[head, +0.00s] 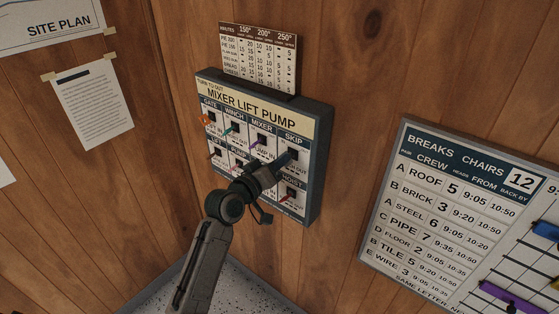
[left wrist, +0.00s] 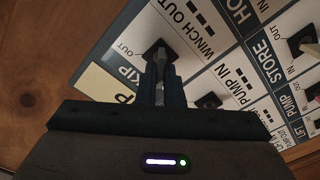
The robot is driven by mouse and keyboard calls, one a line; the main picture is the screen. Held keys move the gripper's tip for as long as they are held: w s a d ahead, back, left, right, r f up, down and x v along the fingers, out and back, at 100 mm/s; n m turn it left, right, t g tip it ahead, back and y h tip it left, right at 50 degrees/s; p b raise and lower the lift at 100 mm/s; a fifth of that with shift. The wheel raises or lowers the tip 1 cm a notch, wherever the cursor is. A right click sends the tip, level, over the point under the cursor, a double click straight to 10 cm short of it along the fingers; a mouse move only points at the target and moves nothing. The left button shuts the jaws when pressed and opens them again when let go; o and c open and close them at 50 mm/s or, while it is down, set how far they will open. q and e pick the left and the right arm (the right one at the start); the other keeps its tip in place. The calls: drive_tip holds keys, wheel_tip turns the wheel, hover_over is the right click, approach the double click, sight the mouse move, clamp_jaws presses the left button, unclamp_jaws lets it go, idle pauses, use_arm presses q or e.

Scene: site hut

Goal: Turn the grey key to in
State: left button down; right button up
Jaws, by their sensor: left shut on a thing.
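The key panel (head: 317,140), headed MIXER LIFT PUMP, hangs on the wood wall in the head view and fills much of the left wrist view (left wrist: 228,62). My left gripper (head: 289,158) reaches its SKIP switch at the upper right. In the left wrist view the gripper (left wrist: 160,85) is shut on the grey key (left wrist: 160,72), in front of a black switch plate. An OUT label shows left of that plate. In the head view my gripper hides the key. I cannot tell whether the key points to in or out. My right gripper is out of view.
Other keys sit close by: orange (head: 205,119) at GATE, teal (head: 230,130) at WINCH, purple (head: 255,142) at MIXER, red (head: 287,196) at HOIST. A timing chart (head: 258,58) is above the panel. A crew board (head: 455,215) hangs at the right.

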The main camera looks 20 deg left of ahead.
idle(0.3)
use_arm(q)
drive_tip(key=c, duration=1.6)
unclamp_jaws()
drive_tip(key=shift+o, duration=0.2)
drive_tip(key=b+v, duration=0.3)
drive_tip(key=v, duration=0.7)
drive_tip(key=shift+s+b, duration=0.35)
drive_tip(key=shift+b, duration=0.05)
drive_tip(key=shift+a, duration=0.15)
